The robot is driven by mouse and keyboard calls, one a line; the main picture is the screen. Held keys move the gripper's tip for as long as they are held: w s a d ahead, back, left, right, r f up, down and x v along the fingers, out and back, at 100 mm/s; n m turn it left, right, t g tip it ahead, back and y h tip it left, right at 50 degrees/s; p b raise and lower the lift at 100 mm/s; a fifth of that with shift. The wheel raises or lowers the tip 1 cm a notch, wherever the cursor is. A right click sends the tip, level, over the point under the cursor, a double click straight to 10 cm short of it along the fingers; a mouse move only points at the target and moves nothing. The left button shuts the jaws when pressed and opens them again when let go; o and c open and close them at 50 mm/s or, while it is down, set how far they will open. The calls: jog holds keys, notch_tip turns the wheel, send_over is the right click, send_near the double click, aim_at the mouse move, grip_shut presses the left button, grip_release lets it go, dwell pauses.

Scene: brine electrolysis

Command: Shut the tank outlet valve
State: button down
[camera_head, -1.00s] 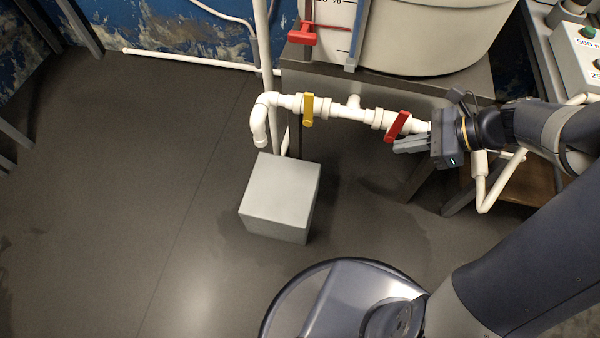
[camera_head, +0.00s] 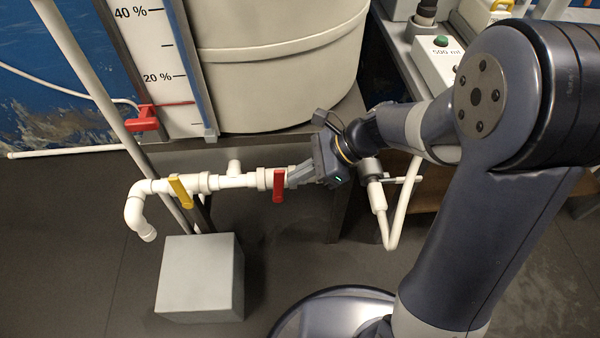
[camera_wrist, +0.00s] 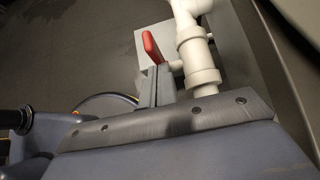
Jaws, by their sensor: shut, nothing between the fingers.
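A red lever handle (camera_head: 279,186) sits on the white pipe (camera_head: 236,182) below the tank (camera_head: 278,100) and points down, roughly across the pipe. It also shows in the wrist view (camera_wrist: 152,46). My gripper (camera_head: 291,182) is shut and empty, just to the right of the red handle. In the wrist view its fingertips (camera_wrist: 160,68) lie close below the handle; I cannot tell whether they touch it. A yellow lever handle (camera_head: 181,191) sits farther left on the same pipe, also roughly across it.
Another red handle (camera_head: 144,118) is by the level gauge (camera_head: 158,65). A grey box (camera_head: 200,285) stands on the floor under the pipe. A white pipe (camera_head: 398,215) bends down at the right, close to my wrist. The floor at left is clear.

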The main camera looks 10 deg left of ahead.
jog(key=shift+s+a+r+p, duration=0.15)
jog(key=shift+a+r+p, duration=0.15)
jog(key=shift+a+p, duration=0.45)
jog(key=shift+a, duration=0.1)
